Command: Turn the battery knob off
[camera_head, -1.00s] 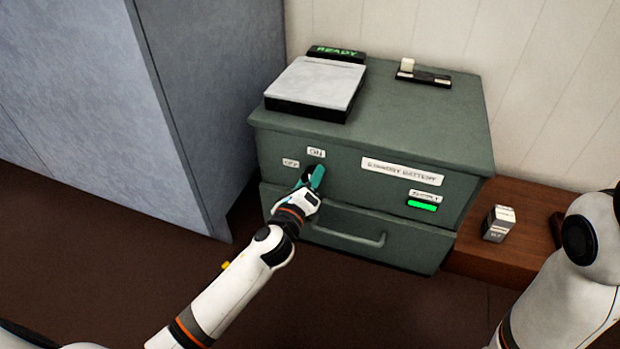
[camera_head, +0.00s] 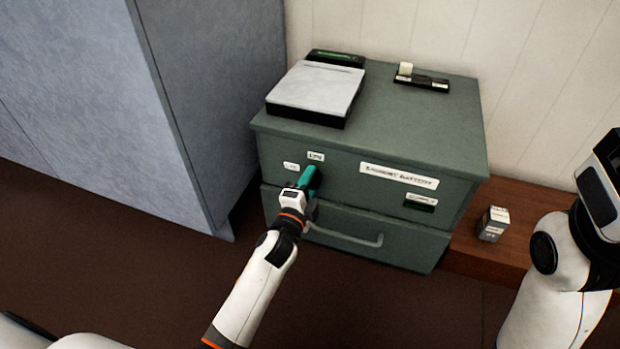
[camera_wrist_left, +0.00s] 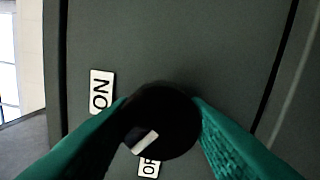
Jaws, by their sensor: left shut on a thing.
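The black round battery knob (camera_wrist_left: 168,115) fills the middle of the left wrist view, on the green cabinet's upper front. A white mark on its face lies on the side near the OFF label (camera_wrist_left: 149,167). The ON label (camera_wrist_left: 101,91) is up and left of the knob there. My left gripper (camera_head: 311,177) is shut on the knob, its teal fingers on either side of it. In the head view the gripper hides the knob. The indicator window (camera_head: 420,205) at the right of the front is dark. My right gripper is out of view.
The green cabinet (camera_head: 420,125) carries a pale flat-topped device (camera_head: 316,88), a dark sign (camera_head: 335,58) and a small black holder (camera_head: 421,82). A drawer handle (camera_head: 345,238) sits below the knob. A small box (camera_head: 493,224) stands on the wooden ledge (camera_head: 525,215). A grey locker (camera_head: 195,90) stands at left.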

